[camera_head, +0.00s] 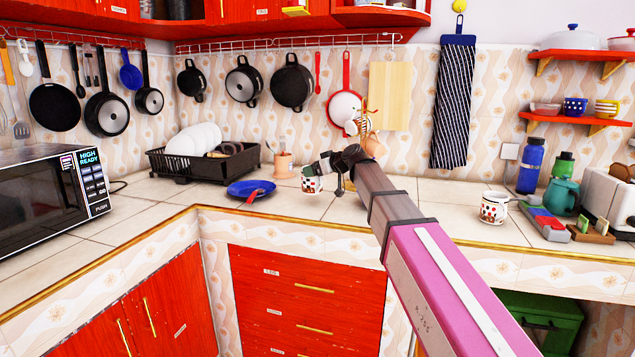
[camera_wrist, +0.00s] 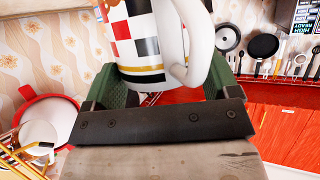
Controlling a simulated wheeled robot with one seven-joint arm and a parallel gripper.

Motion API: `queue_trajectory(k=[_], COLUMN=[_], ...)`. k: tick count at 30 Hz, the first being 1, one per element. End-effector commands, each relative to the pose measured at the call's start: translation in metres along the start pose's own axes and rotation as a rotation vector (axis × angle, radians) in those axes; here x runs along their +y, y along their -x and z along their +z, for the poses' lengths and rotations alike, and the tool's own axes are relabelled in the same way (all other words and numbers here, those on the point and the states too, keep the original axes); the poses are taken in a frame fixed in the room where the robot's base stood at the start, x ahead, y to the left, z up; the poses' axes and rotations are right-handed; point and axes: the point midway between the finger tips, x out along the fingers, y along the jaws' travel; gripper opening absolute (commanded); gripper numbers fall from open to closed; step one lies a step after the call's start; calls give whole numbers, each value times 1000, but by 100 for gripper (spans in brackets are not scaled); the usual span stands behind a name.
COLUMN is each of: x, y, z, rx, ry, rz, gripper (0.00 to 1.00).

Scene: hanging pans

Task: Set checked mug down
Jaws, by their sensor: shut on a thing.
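In the wrist view the mug (camera_wrist: 142,42) is large and upside down in the picture, between the two green fingers of my gripper (camera_wrist: 160,84). Its white handle (camera_wrist: 203,65) sticks out toward the right finger.
A blue plate (camera_head: 236,188) with a red-handled utensil (camera_head: 252,196) lies left of the mug. A black dish rack (camera_head: 212,166) and a terracotta pot (camera_head: 283,166) stand behind. Another mug (camera_head: 493,208) stands far right. Counter between it and my arm is clear.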

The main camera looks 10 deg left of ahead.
Motion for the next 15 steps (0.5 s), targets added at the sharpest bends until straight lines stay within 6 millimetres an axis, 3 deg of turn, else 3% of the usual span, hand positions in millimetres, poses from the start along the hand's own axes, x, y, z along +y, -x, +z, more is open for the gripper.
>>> queue_trajectory(k=[6, 15], x=[5, 4], y=[-2, -15], z=[8, 39], rx=[1, 1], ry=[0, -2], rz=[1, 0], gripper=[26, 26])
